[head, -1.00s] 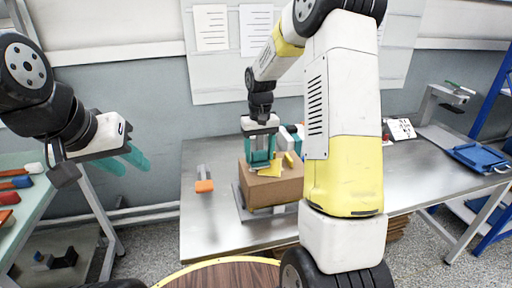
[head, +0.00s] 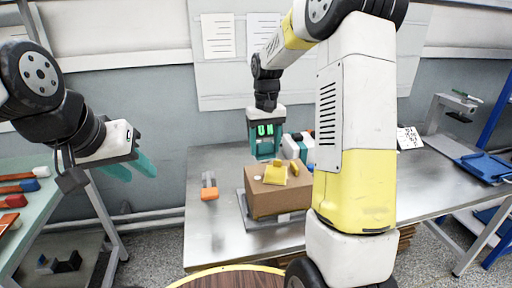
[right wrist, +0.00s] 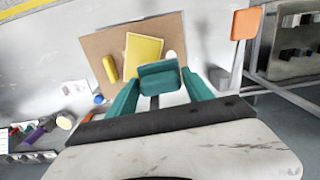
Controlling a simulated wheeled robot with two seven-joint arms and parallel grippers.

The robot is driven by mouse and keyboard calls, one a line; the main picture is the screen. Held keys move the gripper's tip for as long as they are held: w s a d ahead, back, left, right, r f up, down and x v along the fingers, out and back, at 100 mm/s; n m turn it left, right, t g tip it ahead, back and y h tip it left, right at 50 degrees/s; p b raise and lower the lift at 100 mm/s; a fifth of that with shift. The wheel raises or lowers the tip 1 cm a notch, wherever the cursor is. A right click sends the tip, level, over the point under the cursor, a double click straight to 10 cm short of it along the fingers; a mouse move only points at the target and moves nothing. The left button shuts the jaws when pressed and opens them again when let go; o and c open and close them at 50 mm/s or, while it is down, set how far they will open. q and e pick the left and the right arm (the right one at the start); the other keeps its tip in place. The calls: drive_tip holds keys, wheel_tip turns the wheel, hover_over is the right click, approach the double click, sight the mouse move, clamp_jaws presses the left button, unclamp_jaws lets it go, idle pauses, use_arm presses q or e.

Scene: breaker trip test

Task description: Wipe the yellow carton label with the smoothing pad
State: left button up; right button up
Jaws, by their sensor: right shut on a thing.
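The brown carton (head: 282,198) stands on a grey plate on the metal table. Its yellow label (head: 274,177) lies on the top face, and it also shows in the right wrist view (right wrist: 143,52). My right gripper (head: 266,150) is above the back of the carton, apart from the label. In the right wrist view it (right wrist: 158,82) is shut on a teal block, seemingly the smoothing pad (right wrist: 158,72). My left gripper (head: 131,169) is open and empty at the left, away from the carton.
A second yellow piece (right wrist: 110,69) and a small white disc (right wrist: 171,56) lie on the carton beside the label. An orange-ended tool (head: 209,189) lies left of the carton. A blue tray (head: 484,165) is at the far right.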

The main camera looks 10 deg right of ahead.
drive_tip(key=shift+r, duration=0.1)
drive_tip(key=shift+w+r, duration=0.1)
drive_tip(key=shift+r, duration=1.4)
